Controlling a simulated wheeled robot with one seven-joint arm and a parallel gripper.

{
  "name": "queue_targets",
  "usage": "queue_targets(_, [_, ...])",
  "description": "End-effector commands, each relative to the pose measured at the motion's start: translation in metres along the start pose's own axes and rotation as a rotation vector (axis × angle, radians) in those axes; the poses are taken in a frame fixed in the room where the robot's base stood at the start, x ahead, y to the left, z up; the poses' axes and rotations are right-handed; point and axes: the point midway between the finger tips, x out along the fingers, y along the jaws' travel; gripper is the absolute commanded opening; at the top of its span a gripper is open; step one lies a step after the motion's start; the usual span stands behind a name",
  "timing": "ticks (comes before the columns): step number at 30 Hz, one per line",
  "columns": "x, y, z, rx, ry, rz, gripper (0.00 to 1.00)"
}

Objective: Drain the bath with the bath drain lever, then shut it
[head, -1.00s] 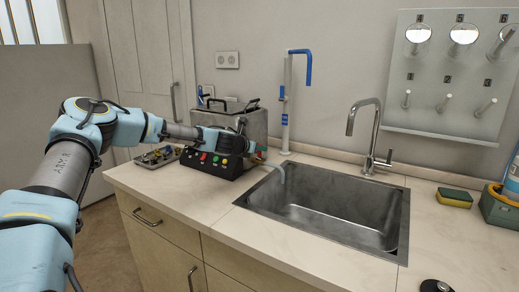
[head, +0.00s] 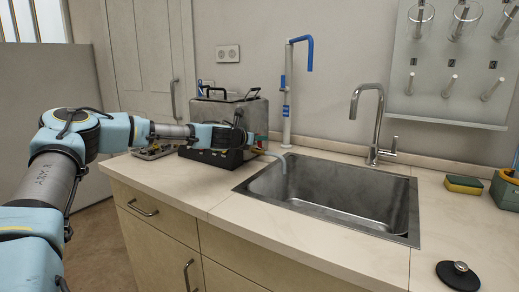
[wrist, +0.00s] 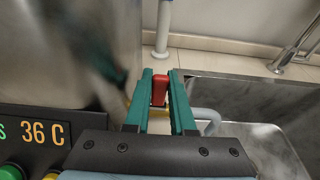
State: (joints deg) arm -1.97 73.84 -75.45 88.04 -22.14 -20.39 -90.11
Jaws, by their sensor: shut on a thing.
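The bath is a metal box (head: 258,108) with a dark-handled lid, standing on the counter left of the sink. My gripper (wrist: 160,92) is at its right side, beside the sink's left rim. In the wrist view its two teal fingers are shut on a small red lever handle (wrist: 160,88), the bath drain lever. A yellow piece shows just left of the fingers. A pale curved drain pipe (wrist: 208,114) bends from beside the fingers over the sink; it also shows in the head view (head: 275,156). I cannot tell whether liquid runs from it.
The metal sink (head: 330,200) lies to the right, with a chrome tap (head: 377,125) behind it. The control panel (wrist: 45,132) reads 36 C. A sponge (head: 464,184) and a black stopper (head: 458,274) lie at right.

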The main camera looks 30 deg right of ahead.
Motion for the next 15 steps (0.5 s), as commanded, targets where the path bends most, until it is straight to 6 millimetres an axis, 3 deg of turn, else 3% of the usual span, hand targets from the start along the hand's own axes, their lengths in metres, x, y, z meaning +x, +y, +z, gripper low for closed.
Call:
queue_targets(1, [0.0016, -0.0009, -0.0083, -0.001, -0.013, -0.002, 0.0])
queue_targets(15, [-0.0038, -0.0025, -0.0102, 0.0, -0.141, -0.005, 0.0])
